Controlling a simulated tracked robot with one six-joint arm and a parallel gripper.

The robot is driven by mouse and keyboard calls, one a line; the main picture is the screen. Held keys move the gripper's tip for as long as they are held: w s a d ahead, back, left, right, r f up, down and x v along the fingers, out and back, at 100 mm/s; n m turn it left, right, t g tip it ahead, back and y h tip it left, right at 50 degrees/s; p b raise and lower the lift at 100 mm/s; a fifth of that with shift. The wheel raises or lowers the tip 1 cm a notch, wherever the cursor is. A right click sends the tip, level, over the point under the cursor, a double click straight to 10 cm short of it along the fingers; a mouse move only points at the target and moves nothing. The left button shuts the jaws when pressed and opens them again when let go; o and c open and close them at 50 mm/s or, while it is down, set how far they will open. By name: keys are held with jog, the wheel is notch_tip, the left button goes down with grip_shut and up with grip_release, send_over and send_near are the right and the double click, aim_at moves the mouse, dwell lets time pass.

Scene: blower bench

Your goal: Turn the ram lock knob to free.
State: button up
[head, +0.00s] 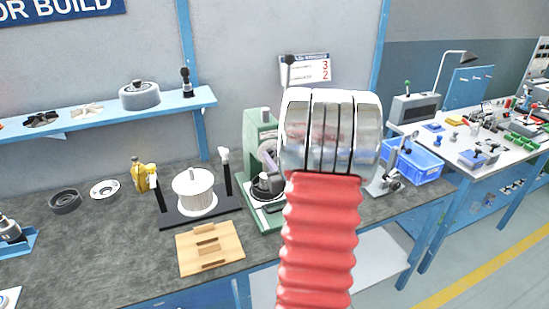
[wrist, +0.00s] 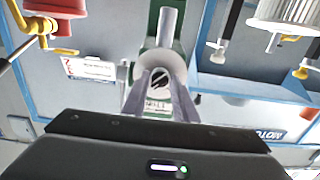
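The green press (head: 252,150) stands on the bench in the head view, its right side hidden behind my arm. A pale round part (head: 267,150) shows on its front; I cannot tell whether this is the lock knob. In the wrist view, which is upside down, a grey cylinder (wrist: 168,25) and a rounded pale part (wrist: 165,60) lie before the green press body (wrist: 153,22). My gripper (wrist: 160,75) has two grey fingers standing apart, their tips at or in front of the rounded part. I cannot tell whether they touch it. The head view hides my gripper. No knob marking is readable.
A white drum (head: 195,190) in a black stand and a wooden block (head: 209,248) sit left of the press. A blue bin (head: 420,165) stands to the right. A blue shelf (head: 100,116) hangs on the wall.

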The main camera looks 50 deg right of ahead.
grip_shut()
jog(key=shift+n, duration=0.5)
jog(key=n, duration=0.2)
jog(key=shift+n, duration=0.4)
jog(key=n, duration=0.4)
jog(key=shift+a+n, duration=0.1)
jog(key=shift+n, duration=0.2)
jog(key=n, duration=0.5)
jog(key=shift+w+a+f, duration=0.1)
jog(key=shift+f, duration=0.05)
jog(key=n, duration=0.4)
jog(key=shift+f+n, duration=0.1)
jog(key=shift+n, duration=0.2)
jog(key=shift+a, duration=0.1)
jog(key=shift+f, duration=0.1)
